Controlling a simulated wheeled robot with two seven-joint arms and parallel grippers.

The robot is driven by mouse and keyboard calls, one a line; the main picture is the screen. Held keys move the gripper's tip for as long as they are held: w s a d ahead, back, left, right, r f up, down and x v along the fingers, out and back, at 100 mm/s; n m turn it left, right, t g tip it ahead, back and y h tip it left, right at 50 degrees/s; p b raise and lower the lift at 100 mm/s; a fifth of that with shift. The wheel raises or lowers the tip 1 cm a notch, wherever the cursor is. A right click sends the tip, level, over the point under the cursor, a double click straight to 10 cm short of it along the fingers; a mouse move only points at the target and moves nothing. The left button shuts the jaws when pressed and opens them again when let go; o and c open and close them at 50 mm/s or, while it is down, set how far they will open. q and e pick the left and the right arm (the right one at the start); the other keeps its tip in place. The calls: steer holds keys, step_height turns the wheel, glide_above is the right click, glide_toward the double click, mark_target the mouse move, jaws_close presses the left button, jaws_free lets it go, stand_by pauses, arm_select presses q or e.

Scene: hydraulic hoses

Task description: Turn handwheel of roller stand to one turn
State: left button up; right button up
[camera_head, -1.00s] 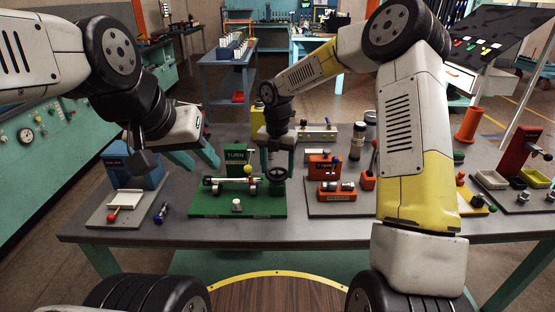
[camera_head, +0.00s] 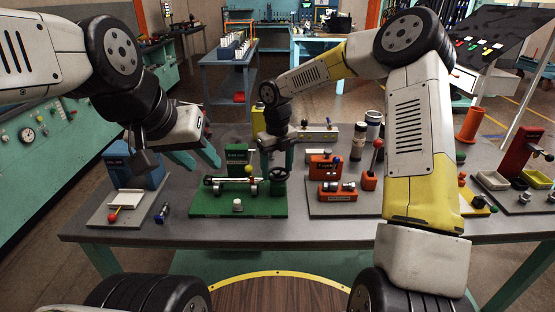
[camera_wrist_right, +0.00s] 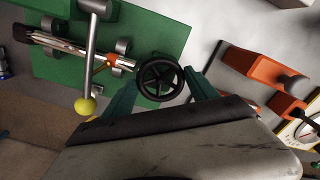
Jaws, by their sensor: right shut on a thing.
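The roller stand is a green base (camera_head: 215,205) on the table, with metal rollers, a rod and a yellow-tipped lever (camera_head: 248,169). Its black spoked handwheel (camera_head: 278,174) is at the right end and also shows in the right wrist view (camera_wrist_right: 160,78). My right gripper (camera_head: 277,165) reaches down over the handwheel. In the right wrist view its teal fingers (camera_wrist_right: 161,88) lie on either side of the wheel, shut on it. My left gripper (camera_head: 197,157) is open and empty, above the table to the left of the stand.
A green sign block (camera_head: 238,156) stands behind the rollers. Orange fixtures (camera_head: 337,191) stand close to the right. The table's front strip is clear.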

mark_target(277, 172)
steer(key=shift+n, duration=0.5)
steer(key=o, duration=1.4)
steer(key=shift+c, duration=0.2)
steer(key=shift+r, duration=0.1)
step_height(277, 172, up, 7)
steer(key=shift+r, duration=0.3)
